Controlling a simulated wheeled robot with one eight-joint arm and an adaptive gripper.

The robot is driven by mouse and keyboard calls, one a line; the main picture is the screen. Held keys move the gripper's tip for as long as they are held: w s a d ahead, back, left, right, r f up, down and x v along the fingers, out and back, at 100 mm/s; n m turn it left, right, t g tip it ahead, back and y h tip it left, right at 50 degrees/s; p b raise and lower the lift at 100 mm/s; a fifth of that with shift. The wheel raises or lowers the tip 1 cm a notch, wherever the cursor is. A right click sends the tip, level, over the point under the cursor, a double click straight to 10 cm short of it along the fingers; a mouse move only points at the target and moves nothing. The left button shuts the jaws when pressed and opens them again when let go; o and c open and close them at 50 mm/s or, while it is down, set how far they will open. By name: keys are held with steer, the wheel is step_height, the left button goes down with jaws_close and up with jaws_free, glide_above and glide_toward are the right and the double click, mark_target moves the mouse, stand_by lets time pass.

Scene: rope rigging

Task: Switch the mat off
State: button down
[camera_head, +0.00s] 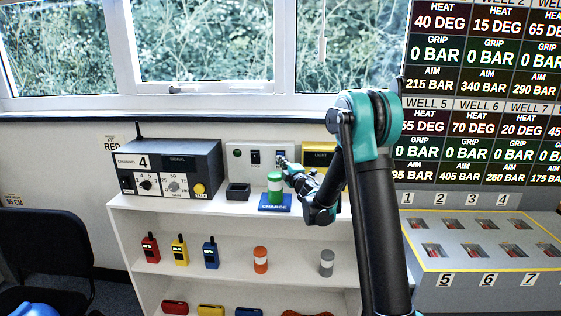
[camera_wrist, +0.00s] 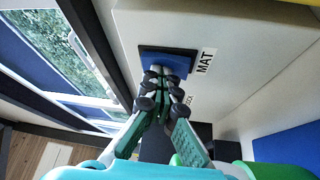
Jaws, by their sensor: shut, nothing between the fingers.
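A blue rocker switch (camera_wrist: 178,62) in a dark frame has the label MAT (camera_wrist: 205,61) beside it in the wrist view. It sits on a white wall panel (camera_head: 268,148), also seen in the head view. My gripper (camera_wrist: 157,75) is shut and empty, its fingertips overlapping the lower part of the switch; I cannot tell whether they touch it. In the head view my gripper (camera_head: 283,164) is at the panel's right-hand switch. The tips hide part of that switch, so its position is unclear. A blue pad marked CHARGE (camera_head: 276,207) lies on the shelf top below.
A green and white cylinder (camera_head: 275,185) stands on the blue pad, just below my gripper. A dark switch (camera_head: 256,157) and a green lamp (camera_head: 237,153) are left on the panel. A yellow LIGHT box (camera_head: 318,148) is right, a radio unit (camera_head: 170,168) left.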

steer(key=shift+w+d, duration=0.2)
steer(key=shift+w, duration=0.25)
stand_by(0.5)
steer(key=shift+s, duration=0.15)
steer(key=shift+s+r, duration=0.1)
steer(key=shift+s, duration=0.3)
steer(key=s, duration=0.1)
steer(key=s+r, duration=0.1)
steer(key=s, duration=0.1)
steer(key=s+r, duration=0.1)
steer(key=shift+s+a+r, duration=0.2)
steer(key=shift+s+r, duration=0.05)
steer(key=shift+s, duration=0.05)
stand_by(0.3)
